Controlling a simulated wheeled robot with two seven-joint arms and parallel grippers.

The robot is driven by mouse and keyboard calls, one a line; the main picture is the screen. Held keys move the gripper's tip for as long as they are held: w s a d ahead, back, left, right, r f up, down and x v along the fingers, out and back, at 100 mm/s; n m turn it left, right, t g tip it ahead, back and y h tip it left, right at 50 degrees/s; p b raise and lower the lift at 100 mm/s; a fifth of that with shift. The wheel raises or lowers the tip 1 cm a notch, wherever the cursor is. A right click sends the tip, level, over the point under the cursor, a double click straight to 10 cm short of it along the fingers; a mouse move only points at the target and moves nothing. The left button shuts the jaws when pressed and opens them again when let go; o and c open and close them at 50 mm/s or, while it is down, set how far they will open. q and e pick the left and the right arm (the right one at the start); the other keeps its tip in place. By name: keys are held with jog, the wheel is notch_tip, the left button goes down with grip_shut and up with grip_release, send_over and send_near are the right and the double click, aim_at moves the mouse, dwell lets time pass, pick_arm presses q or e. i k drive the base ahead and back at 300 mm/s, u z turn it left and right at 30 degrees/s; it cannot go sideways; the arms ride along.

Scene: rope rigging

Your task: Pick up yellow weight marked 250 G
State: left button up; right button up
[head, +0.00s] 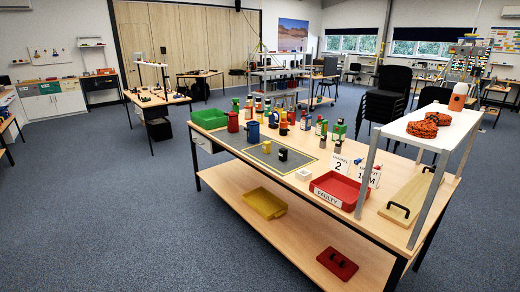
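I cannot pick out a yellow weight marked 250 G in the head view; no such marking is readable. Small dark block-like items (283,154) stand on a grey mat (262,160) on the near table, too small to identify. Small yellow patches show among the crowded bottles and cans behind the mat, but I cannot tell what they are. Neither of my grippers is in view.
The near table (235,157) holds a green tray (210,118), a red FAULTY tray (337,190) and a raised white shelf (402,128) with orange rope (422,129). A yellow tray (265,203) sits on its lower shelf. The carpet (95,205) at left is clear.

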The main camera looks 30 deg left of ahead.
aim_at(266, 145)
jog(key=u, duration=0.6)
jog(key=i, duration=0.65)
jog(key=u, duration=0.65)
jog(key=i, duration=0.85)
jog(key=z, duration=0.8)
jog(key=i, duration=0.65)
jog(key=z, duration=0.7)
